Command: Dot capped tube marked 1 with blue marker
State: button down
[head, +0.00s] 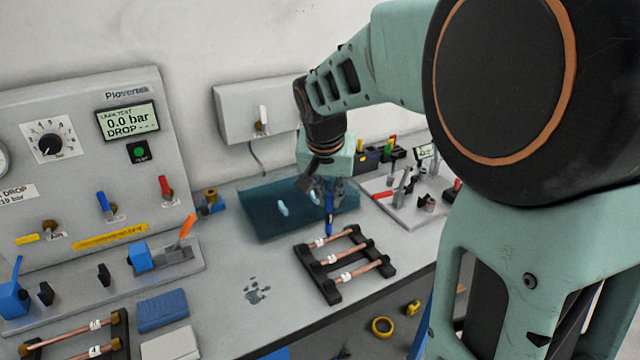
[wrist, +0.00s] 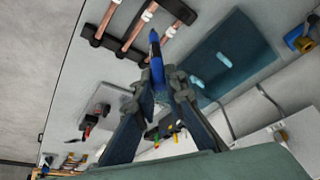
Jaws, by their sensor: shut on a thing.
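My gripper (head: 327,190) is shut on a blue marker (head: 329,222), which points down just above the back side of a black rack (head: 301,251). In the wrist view the marker (wrist: 156,58) stands out from between my gripper's fingertips (wrist: 166,84), its tip towards the rack (wrist: 106,42). The rack holds three copper tubes lying across it: a back one (head: 334,237), a middle one (head: 345,254) and a front one (head: 358,271). Each has a white tag; the numbers are too small to read. Whether the marker tip touches a tube cannot be told.
A dark blue mat (head: 262,218) with light-blue pieces lies behind the rack. A grey board with tools (head: 408,212) stands to the right. A second rack with tubes (head: 95,325), a blue cloth (head: 162,310) and the tester panel (head: 80,170) are left.

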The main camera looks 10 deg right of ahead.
aim_at(328, 215)
notch_tip(328, 215, down, 6)
jog(key=b, duration=0.6)
jog(key=shift+f, duration=0.45)
dwell(1.0)
jog(key=shift+r, duration=0.1)
dwell(0.3)
jog(key=shift+r+p, duration=1.8)
jog(key=shift+r, duration=1.15)
jog(key=shift+w, duration=0.1)
